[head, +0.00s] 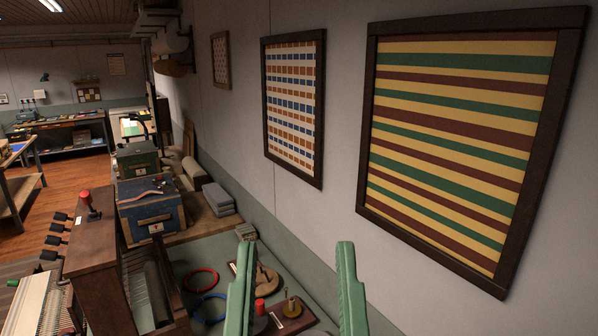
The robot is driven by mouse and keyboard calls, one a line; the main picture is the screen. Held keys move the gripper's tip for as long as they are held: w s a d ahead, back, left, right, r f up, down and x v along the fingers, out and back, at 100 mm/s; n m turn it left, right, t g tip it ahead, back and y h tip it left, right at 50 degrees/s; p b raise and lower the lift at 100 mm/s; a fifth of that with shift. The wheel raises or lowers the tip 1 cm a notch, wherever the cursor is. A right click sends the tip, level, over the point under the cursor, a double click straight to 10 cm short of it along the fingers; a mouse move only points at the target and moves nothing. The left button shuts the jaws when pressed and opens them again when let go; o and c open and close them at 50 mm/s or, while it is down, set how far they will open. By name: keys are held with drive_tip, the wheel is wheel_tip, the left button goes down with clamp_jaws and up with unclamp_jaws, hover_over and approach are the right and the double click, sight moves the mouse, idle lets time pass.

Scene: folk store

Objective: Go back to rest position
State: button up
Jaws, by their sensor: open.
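My gripper (296,246) shows at the bottom middle of the head view as two long green fingers pointing up. They stand wide apart, with nothing held between them. Past the fingers is the grey wall. Low down, between and beside the fingers, small items on a green surface (222,262) show, partly hidden by the left finger. The rest of my arm is out of view.
A blue chest (150,210) and a green box (137,160) stand left. A wooden loom-like frame (95,260) fills the lower left. Wooden floor (75,180) shows farther left.

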wheel_tip(320, 180, up, 18)
drive_tip(key=p, duration=1.4)
drive_tip(key=shift+w, duration=0.1)
